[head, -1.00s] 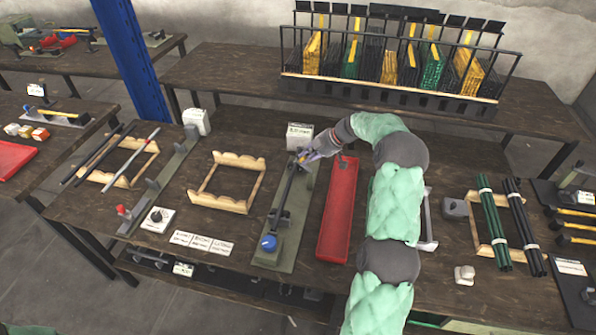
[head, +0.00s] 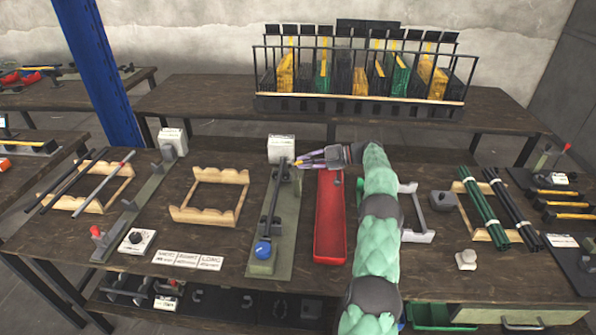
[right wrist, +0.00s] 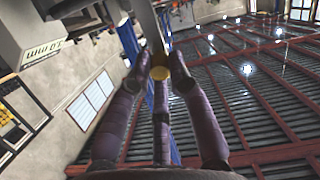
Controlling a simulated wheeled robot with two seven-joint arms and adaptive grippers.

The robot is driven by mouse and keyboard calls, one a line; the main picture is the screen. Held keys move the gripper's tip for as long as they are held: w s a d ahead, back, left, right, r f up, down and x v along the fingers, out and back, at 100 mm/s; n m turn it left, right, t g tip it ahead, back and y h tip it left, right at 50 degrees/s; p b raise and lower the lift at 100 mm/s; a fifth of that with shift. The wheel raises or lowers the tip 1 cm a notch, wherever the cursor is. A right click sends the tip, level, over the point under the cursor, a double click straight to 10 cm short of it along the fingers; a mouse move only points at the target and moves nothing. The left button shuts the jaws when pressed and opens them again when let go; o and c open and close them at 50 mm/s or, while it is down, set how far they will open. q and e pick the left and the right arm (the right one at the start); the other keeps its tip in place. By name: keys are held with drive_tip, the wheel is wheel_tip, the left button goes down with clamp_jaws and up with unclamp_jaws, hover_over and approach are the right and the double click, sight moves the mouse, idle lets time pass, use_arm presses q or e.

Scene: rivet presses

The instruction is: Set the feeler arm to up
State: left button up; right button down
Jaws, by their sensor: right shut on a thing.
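The press fixture is a long green-grey plate (head: 286,235) near the table's middle, with a blue knob (head: 262,249) at its near end. A dark, slim feeler arm (head: 275,205) runs along it toward the far end; its exact tilt is hard to tell. My right gripper (head: 298,163) reaches in from the right at the fixture's far end, its yellow-tipped fingers shut on the feeler arm's far end. In the right wrist view the purple fingers (right wrist: 160,72) close around a pale grey bar (right wrist: 148,28). My left gripper is not in view.
A red tray (head: 330,225) lies right of the fixture, close under my right arm. A white labelled box (head: 281,149) stands at the fixture's far end. A wooden rack (head: 210,195) is to the left. Label cards (head: 188,260) lie at the front.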

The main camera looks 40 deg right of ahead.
drive_tip(key=shift+s+d+f+t+y+b, duration=0.1)
drive_tip(key=shift+s+d+t+y+b, duration=0.15)
drive_tip(key=shift+t+y+b, duration=0.25)
drive_tip(key=c, duration=1.1)
unclamp_jaws()
drive_tip(key=shift+c, duration=0.2)
wheel_tip(320, 180, up, 10)
